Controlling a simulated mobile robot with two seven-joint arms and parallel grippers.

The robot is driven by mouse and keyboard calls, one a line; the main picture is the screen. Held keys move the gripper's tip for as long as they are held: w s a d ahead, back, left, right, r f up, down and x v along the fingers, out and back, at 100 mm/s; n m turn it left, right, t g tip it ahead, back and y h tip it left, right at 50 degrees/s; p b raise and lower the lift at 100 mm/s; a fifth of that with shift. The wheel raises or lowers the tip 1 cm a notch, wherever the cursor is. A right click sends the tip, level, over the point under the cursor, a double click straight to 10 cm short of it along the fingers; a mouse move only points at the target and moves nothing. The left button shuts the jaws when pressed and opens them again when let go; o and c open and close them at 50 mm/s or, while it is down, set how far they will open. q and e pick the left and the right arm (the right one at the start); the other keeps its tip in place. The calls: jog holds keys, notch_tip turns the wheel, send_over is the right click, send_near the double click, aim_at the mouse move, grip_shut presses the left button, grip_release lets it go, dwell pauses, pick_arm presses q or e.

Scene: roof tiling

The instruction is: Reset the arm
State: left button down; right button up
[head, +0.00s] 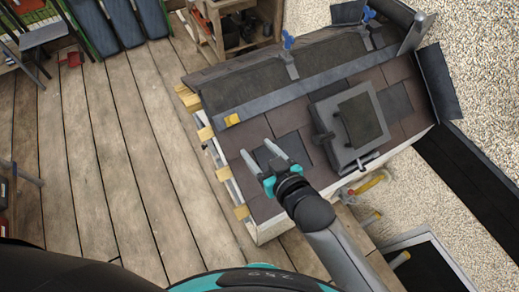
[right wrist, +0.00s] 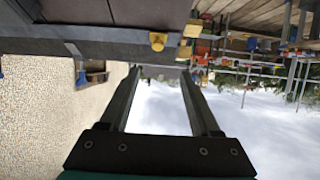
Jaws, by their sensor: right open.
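My right gripper (head: 263,158) is open and empty over the lower left part of the tiled roof mock-up (head: 325,160) in the head view. Its two fingers are spread apart, pointing up and left. A dark square tile (head: 291,150) lies just beyond the fingers. In the right wrist view, the open fingers (right wrist: 158,100) have nothing between them. A yellow block (head: 232,119) sits at the roof's left edge, near the grey bar; a yellow piece also shows in the right wrist view (right wrist: 157,41). My left gripper is not in view.
A roof window (head: 346,122) with a dark pane stands on the roof, right of the gripper. Blue-handled clamps (head: 288,42) sit along the upper bar. A wooden shelf (head: 204,26) stands behind. The wooden deck (head: 110,150) at left is mostly clear. Gravel (head: 485,75) lies at right.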

dwell(0.3)
jog(key=s+d+m+g+h, duration=0.2)
jog(key=s+d+g+h, duration=0.2)
jog(key=s+d, duration=0.45)
jog(key=s+d+m+g+h, duration=0.35)
jog(key=s+d, duration=0.25)
jog(key=d, duration=0.5)
notch_tip(320, 180, down, 32)
jog(key=s+g+b, duration=0.2)
jog(key=b, duration=0.9)
jog(key=s+d+f+b, duration=0.1)
jog(key=s+f+b, duration=0.4)
jog(key=f, duration=0.7)
jog(key=s+d+f+n+b, duration=0.1)
jog(key=s+f+b, duration=0.3)
jog(key=s+f, duration=0.6)
notch_tip(320, 180, down, 2)
jog(key=shift+s+d+f+g+b, duration=0.1)
jog(key=shift+s+d+g+b, duration=0.2)
jog(key=shift+g+b, duration=0.1)
jog(key=shift+c, duration=0.2)
